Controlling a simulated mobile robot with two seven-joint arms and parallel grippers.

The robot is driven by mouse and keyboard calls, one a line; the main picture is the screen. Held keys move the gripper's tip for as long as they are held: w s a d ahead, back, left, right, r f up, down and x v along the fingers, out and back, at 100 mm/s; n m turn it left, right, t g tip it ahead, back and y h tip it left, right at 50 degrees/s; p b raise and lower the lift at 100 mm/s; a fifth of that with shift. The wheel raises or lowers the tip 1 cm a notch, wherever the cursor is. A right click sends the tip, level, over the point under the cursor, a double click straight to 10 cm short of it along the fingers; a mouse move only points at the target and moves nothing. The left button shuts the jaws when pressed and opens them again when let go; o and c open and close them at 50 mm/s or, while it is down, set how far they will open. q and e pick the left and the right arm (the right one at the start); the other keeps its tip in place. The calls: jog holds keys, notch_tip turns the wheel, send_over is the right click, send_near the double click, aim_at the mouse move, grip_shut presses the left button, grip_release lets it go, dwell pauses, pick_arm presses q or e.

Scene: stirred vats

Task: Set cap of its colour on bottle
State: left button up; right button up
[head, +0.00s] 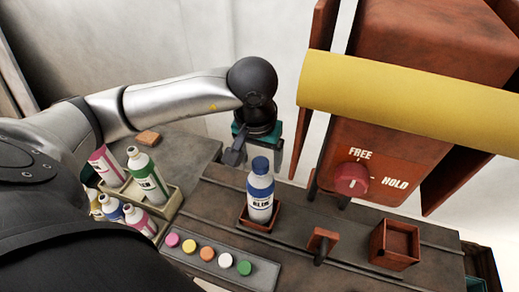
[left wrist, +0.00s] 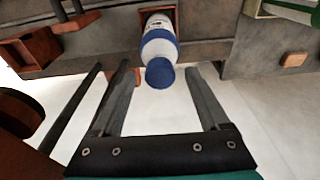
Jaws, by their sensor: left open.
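The white bottle with a blue shoulder and a dark label (head: 260,202) stands upright in a small red-brown holder (head: 262,222) on the bench. A blue cap (head: 260,166) sits on its top. My left gripper (head: 256,158) is open just behind the bottle's top in the head view. In the left wrist view the blue cap (left wrist: 160,73) shows between the tips of the two spread fingers, with visible gaps on both sides. My right gripper is not in view.
A grey strip (head: 212,270) holds several coloured caps, including pink (head: 173,239) and green (head: 244,267). A crate (head: 165,212) of bottles stands left. A red post (head: 322,242) and an open red box (head: 395,244) stand right. A yellow bar (head: 400,100) crosses the upper right.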

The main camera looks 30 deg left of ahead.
pick_arm(q)
notch_tip(320, 180, up, 15)
jog(key=s, duration=0.2)
jog(key=shift+d+p, duration=0.25)
jog(key=shift+p, duration=0.05)
jog(key=shift+s, duration=0.1)
dwell(0.7)
